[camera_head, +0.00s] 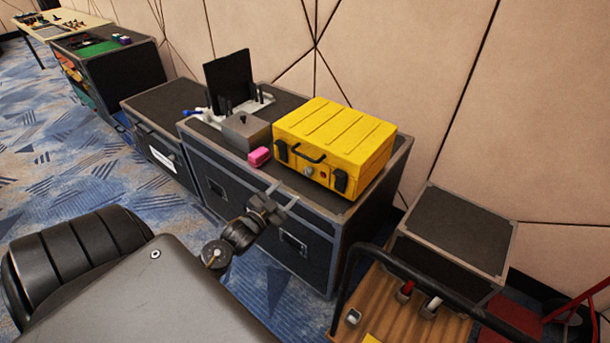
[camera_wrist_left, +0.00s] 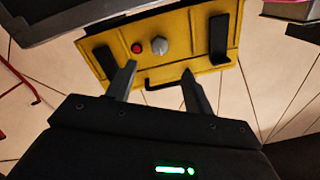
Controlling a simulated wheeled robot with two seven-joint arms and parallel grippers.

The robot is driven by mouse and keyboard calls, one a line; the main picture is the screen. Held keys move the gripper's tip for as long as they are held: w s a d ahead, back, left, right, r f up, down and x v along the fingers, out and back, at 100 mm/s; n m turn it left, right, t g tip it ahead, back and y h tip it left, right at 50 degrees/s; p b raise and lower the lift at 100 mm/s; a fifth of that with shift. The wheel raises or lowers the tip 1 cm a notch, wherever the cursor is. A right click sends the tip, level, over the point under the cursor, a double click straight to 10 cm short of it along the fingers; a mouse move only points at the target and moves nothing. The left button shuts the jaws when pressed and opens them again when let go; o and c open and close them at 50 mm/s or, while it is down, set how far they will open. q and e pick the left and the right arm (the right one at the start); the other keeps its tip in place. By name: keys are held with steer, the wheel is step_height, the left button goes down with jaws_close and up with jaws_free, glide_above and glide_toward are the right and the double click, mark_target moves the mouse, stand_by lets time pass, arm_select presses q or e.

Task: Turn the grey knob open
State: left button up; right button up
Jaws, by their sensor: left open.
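The grey knob (camera_wrist_left: 160,46) is on the front face of a yellow case (camera_head: 341,136), beside a red button (camera_wrist_left: 136,48). In the head view the knob (camera_head: 308,171) is small, below the black handle. The case stands on a black flight case. My left gripper (camera_head: 283,196) is open and empty in front of the yellow case, apart from it. In the left wrist view, which is turned upside down, the open fingers (camera_wrist_left: 158,70) point toward the case, with the knob beyond their tips. The turn position of the knob is too small to read. My right gripper is not in view.
A pink block (camera_head: 259,157) and a grey box (camera_head: 246,132) sit left of the yellow case. A dark upright panel (camera_head: 230,77) stands behind them. The case's black handle (camera_head: 306,153) and two black latches protrude near the knob. A cart with a black rail (camera_head: 349,268) is at right.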

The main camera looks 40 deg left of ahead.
mark_target(306, 174)
arm_select(q)
steer(key=w, duration=0.7)
steer(key=w+p, duration=0.1)
steer(key=w, duration=0.2)
steer(key=shift+w+a+f, duration=0.1)
steer(key=shift+w+a, duration=0.25)
steer(key=shift+w, duration=0.05)
steer(key=shift+c, duration=0.4)
steer(key=c, duration=0.9)
